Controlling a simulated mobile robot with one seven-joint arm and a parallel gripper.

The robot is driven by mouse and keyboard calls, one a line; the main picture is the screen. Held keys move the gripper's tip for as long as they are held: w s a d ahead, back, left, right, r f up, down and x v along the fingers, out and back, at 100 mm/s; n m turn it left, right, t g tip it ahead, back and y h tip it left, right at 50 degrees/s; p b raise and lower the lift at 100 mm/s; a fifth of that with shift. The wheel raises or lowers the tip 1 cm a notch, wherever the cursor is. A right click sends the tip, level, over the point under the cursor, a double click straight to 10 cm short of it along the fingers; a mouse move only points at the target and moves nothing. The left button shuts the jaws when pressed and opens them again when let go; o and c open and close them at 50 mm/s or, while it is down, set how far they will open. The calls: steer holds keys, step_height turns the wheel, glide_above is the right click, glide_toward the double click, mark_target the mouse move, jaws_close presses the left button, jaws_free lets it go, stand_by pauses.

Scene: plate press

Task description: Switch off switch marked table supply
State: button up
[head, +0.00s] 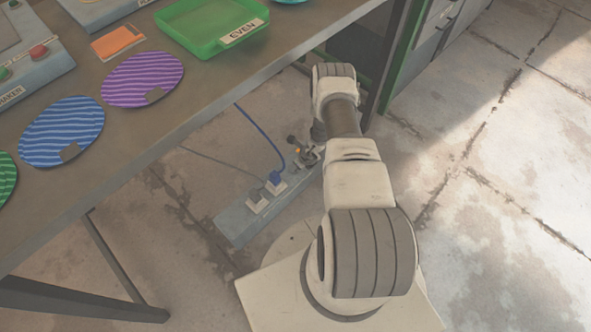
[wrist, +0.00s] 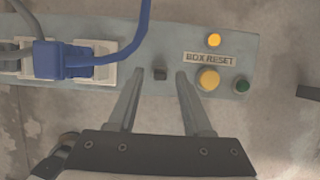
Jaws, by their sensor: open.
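The grey-blue power box (head: 236,222) lies on the floor below the bench; it also fills the upper part of the wrist view (wrist: 130,102). A small dark switch (wrist: 160,73) stands on it, between the sockets and the label "BOX RESET" (wrist: 209,58). No "table supply" marking is readable here. My gripper (wrist: 160,76) is open, its fingers on either side of the switch in the picture, with gaps on both sides. Its height over the box I cannot tell. In the head view my gripper (head: 306,155) is small at the box's far end.
A blue plug (wrist: 48,59) with a blue cable sits left of my fingers, with a grey plug beyond. The bench (head: 185,120) overhangs the box; open floor (head: 500,190) lies right.

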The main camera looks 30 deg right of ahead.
steer(key=shift+b+x, duration=0.4)
steer(key=shift+x, duration=0.75)
steer(key=shift+c, duration=0.3)
jaws_close()
